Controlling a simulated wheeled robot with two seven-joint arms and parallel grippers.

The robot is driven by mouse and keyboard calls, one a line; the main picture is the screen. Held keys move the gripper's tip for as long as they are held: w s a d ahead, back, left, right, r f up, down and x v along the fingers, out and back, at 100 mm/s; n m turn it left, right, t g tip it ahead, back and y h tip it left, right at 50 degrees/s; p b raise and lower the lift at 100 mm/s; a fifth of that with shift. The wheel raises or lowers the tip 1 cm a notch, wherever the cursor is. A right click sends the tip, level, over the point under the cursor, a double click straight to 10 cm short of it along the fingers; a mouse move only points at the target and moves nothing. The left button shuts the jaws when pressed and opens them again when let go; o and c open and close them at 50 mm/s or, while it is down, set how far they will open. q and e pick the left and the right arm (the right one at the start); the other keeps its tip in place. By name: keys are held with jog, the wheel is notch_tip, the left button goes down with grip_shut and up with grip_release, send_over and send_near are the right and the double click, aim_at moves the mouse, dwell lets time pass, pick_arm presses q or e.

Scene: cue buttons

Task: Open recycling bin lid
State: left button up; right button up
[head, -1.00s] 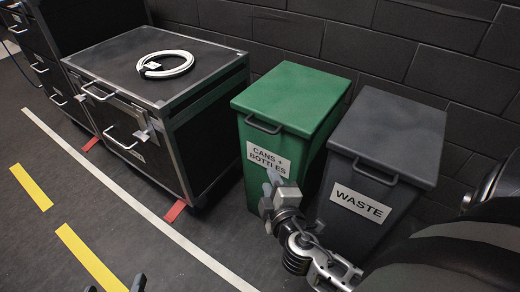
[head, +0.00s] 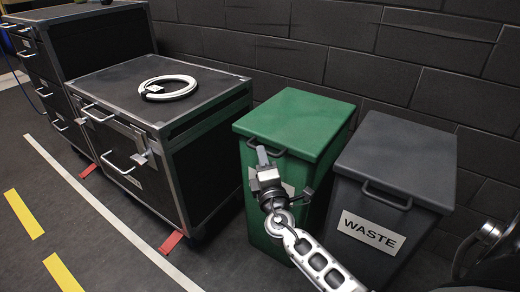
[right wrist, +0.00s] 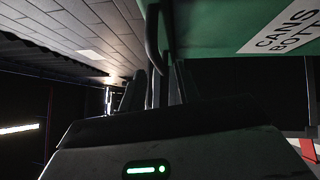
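The green recycling bin (head: 296,125) stands in the middle of the head view with its lid closed. A dark bar handle (head: 248,143) sits on its front just below the lid edge. My right gripper (head: 264,156) is raised in front of this handle, and its body covers most of the front label. In the right wrist view the handle (right wrist: 152,42) reaches down between the two separated fingers of my right gripper (right wrist: 158,82). The fingers look open; whether they touch the handle cannot be told. My left gripper is not in view.
A grey waste bin (head: 398,160) stands close on the right of the green bin. A black case (head: 160,120) with a white cable coil (head: 170,87) on top stands to the left. A dark brick wall (head: 300,55) runs behind. The floor (head: 110,230) at front left is clear.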

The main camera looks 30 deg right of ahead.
jog(key=x, duration=0.3)
jog(key=shift+w+d, duration=0.15)
jog(key=shift+w, duration=0.1)
jog(key=shift+w+d, duration=0.1)
jog(key=shift+w, duration=0.15)
grip_shut()
jog(key=shift+r, duration=0.15)
